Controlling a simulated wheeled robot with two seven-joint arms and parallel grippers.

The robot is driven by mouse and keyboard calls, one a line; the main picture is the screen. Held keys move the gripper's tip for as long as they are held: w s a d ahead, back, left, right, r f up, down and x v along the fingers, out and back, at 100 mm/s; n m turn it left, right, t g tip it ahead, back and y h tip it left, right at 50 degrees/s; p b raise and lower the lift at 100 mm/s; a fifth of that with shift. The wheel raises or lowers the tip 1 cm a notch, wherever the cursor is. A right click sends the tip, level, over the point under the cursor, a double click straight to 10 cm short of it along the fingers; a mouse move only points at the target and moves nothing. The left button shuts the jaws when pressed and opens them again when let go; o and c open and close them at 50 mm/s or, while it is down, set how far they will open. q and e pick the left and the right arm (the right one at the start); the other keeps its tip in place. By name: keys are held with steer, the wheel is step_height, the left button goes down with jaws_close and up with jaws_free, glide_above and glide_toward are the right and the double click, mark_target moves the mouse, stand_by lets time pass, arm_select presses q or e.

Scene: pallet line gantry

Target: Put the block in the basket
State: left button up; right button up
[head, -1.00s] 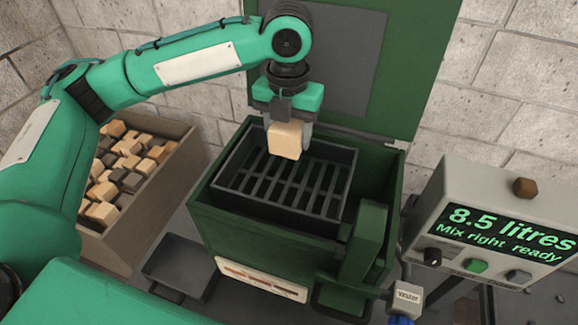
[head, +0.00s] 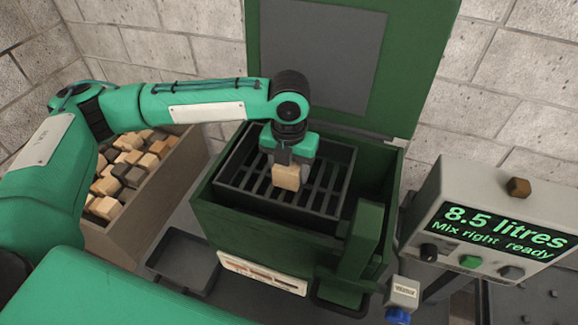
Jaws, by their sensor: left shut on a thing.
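A pale wooden block (head: 286,177) is held between the fingers of my left gripper (head: 290,166), which points straight down. The block is over the black slatted basket (head: 232,190), inside its rim as seen from above. I cannot tell whether the block touches the slats. The basket sits in the open green tank (head: 215,218), whose lid (head: 425,60) stands raised at the back. My right gripper is not in view.
A wooden crate (head: 165,195) of pale and dark blocks stands at left. An empty dark tray (head: 182,262) lies in front of it. At right, a grey control box (head: 450,215) reads "8.5 litres, Mix right ready". A "Water" valve (head: 402,290) sits at the tank's front right.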

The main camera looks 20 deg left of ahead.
arm_select(q)
steer(key=shift+f, duration=0.1)
steer(key=o, duration=1)
steer(key=shift+r, duration=0.3)
step_height(320, 180, up, 12)
steer(key=b, duration=0.2)
steer(key=shift+f+b, duration=0.15)
steer(key=shift+b, duration=0.2)
